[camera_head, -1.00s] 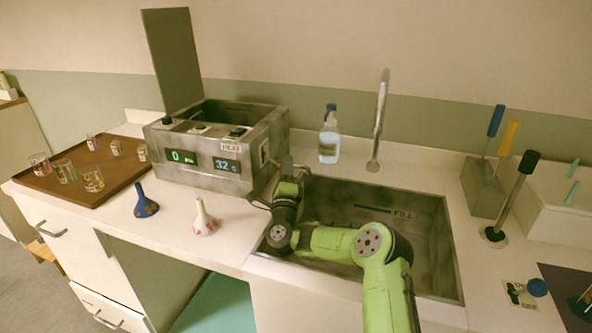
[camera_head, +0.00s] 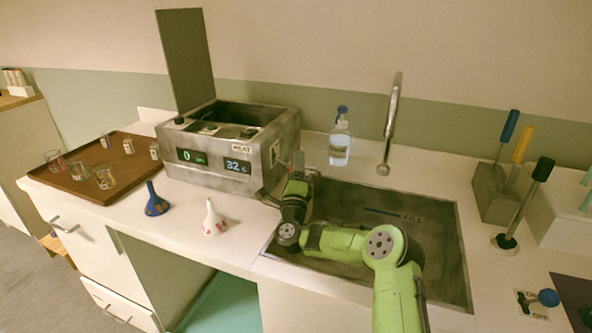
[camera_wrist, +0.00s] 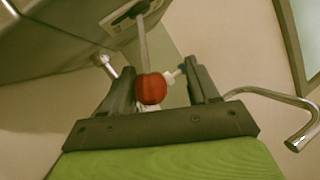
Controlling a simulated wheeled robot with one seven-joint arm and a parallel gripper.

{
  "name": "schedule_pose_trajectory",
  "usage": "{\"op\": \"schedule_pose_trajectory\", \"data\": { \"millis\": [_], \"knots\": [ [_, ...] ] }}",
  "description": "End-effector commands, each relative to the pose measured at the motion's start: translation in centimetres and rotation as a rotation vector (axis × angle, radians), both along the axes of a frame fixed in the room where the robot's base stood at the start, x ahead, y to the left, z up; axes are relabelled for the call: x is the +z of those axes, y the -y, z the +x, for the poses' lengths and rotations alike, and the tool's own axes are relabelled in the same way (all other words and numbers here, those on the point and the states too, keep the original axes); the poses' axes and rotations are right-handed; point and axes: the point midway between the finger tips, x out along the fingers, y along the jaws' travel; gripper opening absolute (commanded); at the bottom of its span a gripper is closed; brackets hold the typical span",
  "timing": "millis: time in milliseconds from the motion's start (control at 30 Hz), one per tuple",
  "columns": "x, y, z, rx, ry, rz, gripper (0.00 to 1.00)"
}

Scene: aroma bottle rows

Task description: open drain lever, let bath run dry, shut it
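The bath (camera_head: 228,160) is a grey metal box on the counter with its lid raised. Its front displays read 0 and 32, and a HEAT label sits by them. The bath's inside is too dark to show any liquid. On its right side, the lever's metal rod ends in a red ball knob (camera_wrist: 151,89), seen in the wrist view. My gripper (camera_wrist: 162,82) is open, with the knob between its fingers. The left finger looks close to the knob; a gap shows on the right. In the head view my gripper (camera_head: 297,168) is beside the bath's right side, partly hidden by my wrist.
A sink (camera_head: 440,240) lies under my arm, with a tap (camera_head: 390,125) behind it. A clear bottle (camera_head: 340,145) stands behind the sink. A brown tray (camera_head: 85,185) holds several glasses.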

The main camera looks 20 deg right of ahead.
Motion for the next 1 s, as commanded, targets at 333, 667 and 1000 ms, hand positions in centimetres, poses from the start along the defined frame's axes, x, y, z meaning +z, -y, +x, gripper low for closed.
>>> {"op": "schedule_pose_trajectory", "data": {
  "millis": [333,667,1000],
  "knots": [
    [8.5,0.1,0.0,-0.001,0.005,0.002,0.58],
    [9.7,0.0,-0.1,0.000,0.018,0.008,0.62],
    [8.8,-0.1,-2.0,-0.005,0.000,-0.001,0.61]
  ]
}}
